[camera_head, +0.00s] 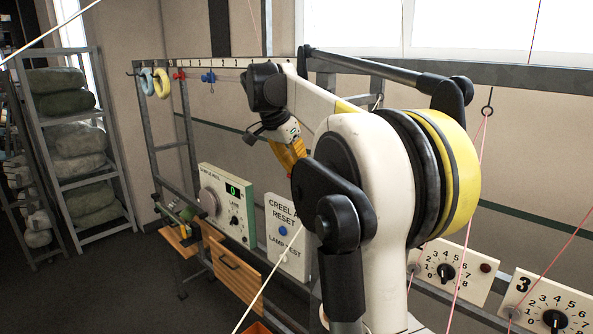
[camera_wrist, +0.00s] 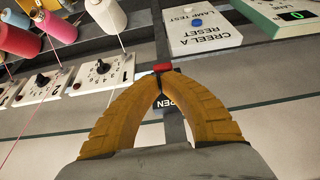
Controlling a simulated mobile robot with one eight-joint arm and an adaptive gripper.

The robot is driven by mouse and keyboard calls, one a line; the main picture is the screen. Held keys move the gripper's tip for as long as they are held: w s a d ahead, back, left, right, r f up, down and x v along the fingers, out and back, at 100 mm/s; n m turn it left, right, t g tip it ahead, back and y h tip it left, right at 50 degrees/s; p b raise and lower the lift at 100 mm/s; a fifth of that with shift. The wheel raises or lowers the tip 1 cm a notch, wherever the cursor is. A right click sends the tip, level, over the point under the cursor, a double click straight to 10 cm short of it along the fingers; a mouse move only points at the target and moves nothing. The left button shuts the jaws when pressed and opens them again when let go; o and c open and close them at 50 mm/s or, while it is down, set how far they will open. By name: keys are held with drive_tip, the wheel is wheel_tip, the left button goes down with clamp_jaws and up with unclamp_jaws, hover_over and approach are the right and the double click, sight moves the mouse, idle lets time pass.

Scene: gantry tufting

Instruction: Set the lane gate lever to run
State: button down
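My gripper (camera_wrist: 159,80) has its two yellow fingers brought together at the tips in the wrist view. A small red piece (camera_wrist: 163,67), possibly the lever's knob, shows right at the fingertips; I cannot tell whether it is between them or just beyond. A dark label (camera_wrist: 172,104) with upside-down letters, partly hidden, shows behind the fingers. In the head view my gripper (camera_head: 298,172) points down in front of the wall, partly hidden by my arm. No lever can be clearly made out there.
The Creel A reset panel (camera_head: 288,235) and a panel with a green display (camera_head: 228,205) stand left of my arm. Dial panels (camera_head: 452,270) are at lower right. Thin yarns cross the view. Yarn cones (camera_wrist: 57,25) show at the wrist view's upper left.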

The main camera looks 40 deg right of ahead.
drive_tip(key=shift+a+f, duration=0.1)
drive_tip(key=shift+f, duration=0.1)
drive_tip(key=f+h+b, duration=0.1)
drive_tip(key=b, duration=0.1)
drive_tip(key=a+f+h+b, duration=0.1)
drive_tip(key=b, duration=0.1)
drive_tip(key=shift+a+f+h, duration=0.15)
drive_tip(key=shift+h, duration=0.25)
drive_tip(key=f+h+b, duration=0.1)
drive_tip(key=b, duration=0.1)
drive_tip(key=f+h+b, duration=0.1)
drive_tip(key=h+b, duration=0.1)
drive_tip(key=shift+s+a+t, duration=0.1)
drive_tip(key=shift+a+t, duration=0.2)
drive_tip(key=shift+r, duration=0.1)
drive_tip(key=shift+r+p, duration=0.5)
drive_tip(key=shift+r, duration=0.25)
